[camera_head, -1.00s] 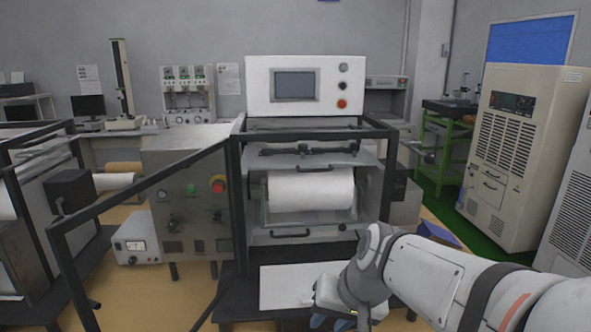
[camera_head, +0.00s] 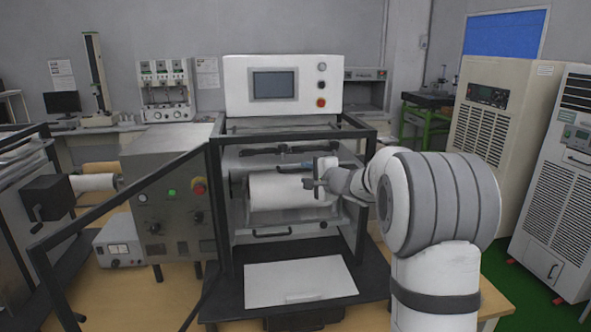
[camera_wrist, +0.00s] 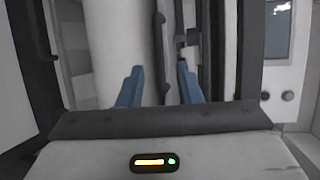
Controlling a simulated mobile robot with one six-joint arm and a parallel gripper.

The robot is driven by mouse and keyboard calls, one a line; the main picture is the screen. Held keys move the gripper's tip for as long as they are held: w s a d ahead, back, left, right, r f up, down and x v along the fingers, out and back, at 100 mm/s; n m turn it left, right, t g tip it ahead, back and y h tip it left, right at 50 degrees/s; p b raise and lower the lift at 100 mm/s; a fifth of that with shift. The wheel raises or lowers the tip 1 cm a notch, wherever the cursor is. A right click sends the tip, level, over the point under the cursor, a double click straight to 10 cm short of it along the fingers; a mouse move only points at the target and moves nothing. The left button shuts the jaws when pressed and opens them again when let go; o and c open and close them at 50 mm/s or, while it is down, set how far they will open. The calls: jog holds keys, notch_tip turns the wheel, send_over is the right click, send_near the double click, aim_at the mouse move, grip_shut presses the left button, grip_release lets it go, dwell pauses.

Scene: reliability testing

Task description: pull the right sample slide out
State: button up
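I cannot tell for certain which part is the right sample slide. The machine (camera_head: 372,205) has a dark lower handle (camera_head: 272,234) below its white roll (camera_head: 285,190). A dark upper handle (camera_wrist: 162,50) appears in line with the gap, beyond the fingertips. The roll (camera_wrist: 118,45) lies left of it there. Contact is not visible.
A dark frame post (camera_head: 215,205) stands left of the opening, with a slanted bar nearby. A white plate (camera_head: 300,281) lies on the dark shelf in front. A control box with a screen (camera_head: 273,85) sits above. Tall cabinets (camera_head: 500,130) stand at the right.

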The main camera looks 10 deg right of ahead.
aim_at(297, 171)
jog(key=p+x, duration=0.2)
jog(key=x, duration=0.4)
jog(key=shift+w+a, duration=0.1)
jog(key=shift+w, duration=0.1)
jog(key=shift+c, duration=0.5)
jog(key=shift+s+f, duration=0.1)
jog(key=shift+f, duration=0.05)
grip_shut()
jog(key=shift+f, duration=0.1)
